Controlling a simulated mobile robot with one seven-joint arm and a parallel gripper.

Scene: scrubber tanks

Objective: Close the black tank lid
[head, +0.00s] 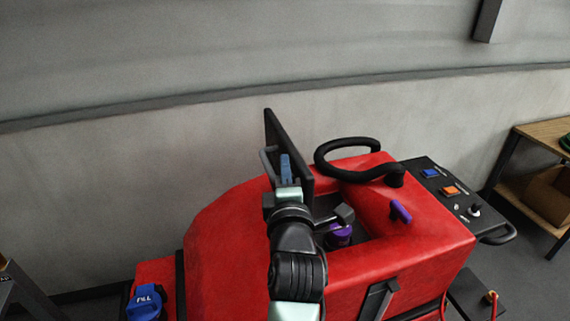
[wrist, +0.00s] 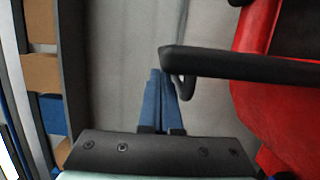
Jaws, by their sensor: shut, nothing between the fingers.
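The black tank lid (head: 289,140) stands open, about upright, over the opening in the red scrubber body (head: 225,230). A dark loop handle (head: 266,160) sits on the lid's left face. In the wrist view the lid (wrist: 250,66) shows edge-on as a dark bar, with the handle (wrist: 181,88) below its left end. My gripper (head: 285,158) has blue fingers that are shut and empty, close to the lid's left face and handle. In the wrist view the fingertips (wrist: 160,74) are just left of the handle; I cannot tell whether they touch it.
A purple cap (head: 339,236) lies inside the opening, and a purple lever (head: 401,211) is to its right. A black steering loop (head: 348,157) and control panel (head: 442,187) stand to the right. A blue fill cap (head: 146,302) is at lower left. The wall is behind.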

